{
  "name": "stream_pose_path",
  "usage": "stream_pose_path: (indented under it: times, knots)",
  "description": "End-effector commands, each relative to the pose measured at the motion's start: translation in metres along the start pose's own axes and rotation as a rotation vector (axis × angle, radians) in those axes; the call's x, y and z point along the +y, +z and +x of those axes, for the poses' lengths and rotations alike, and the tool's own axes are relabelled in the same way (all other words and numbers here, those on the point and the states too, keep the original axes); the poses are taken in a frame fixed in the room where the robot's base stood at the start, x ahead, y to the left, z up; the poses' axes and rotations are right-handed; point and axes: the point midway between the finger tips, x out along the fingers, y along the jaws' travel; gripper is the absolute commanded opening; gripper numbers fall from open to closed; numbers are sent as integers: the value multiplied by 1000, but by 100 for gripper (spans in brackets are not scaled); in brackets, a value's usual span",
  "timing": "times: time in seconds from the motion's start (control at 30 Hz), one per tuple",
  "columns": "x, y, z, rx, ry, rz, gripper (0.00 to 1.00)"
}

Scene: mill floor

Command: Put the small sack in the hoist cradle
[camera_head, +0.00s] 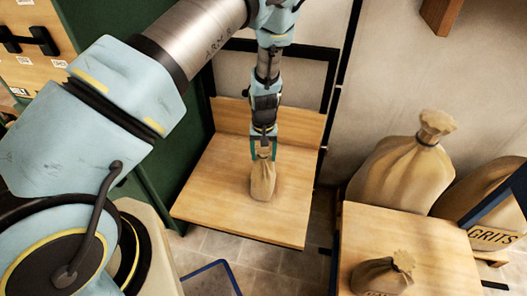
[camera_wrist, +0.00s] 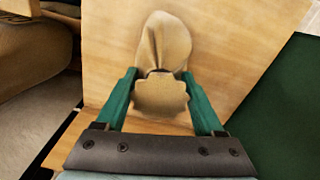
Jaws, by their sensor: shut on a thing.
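The small sack (camera_head: 263,181) is tan cloth with a tied neck and a frilled top. My gripper (camera_head: 263,150) is shut on it at the neck, from above. In the wrist view the green fingers of my gripper (camera_wrist: 165,105) stand on either side of the neck, and the body of the sack (camera_wrist: 163,42) lies beyond them. The hoist cradle (camera_head: 215,185) is a pale wooden platform with a low back board and a dark frame. The sack hangs upright over the middle of the platform. I cannot tell whether its bottom touches the boards.
A wooden table (camera_head: 430,245) at the right bears another small sack (camera_head: 383,274). A large tied sack (camera_head: 400,170) and a sack marked GRITS (camera_head: 490,215) stand behind it. A green panel (camera_head: 170,120) flanks the platform on the left. The platform around the held sack is clear.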

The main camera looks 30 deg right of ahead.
Motion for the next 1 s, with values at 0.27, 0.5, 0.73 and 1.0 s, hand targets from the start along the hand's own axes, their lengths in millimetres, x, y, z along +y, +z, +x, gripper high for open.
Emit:
stream_pose_path:
  times: [0.27,0.5,0.73,1.0]
  knots:
    - [0,0,2,0,0,1,76]
    - [0,0,2,0,0,0,100]
    - [0,0,1,0,0,1,100]
    - [1,-1,-32,3,2,3,100]
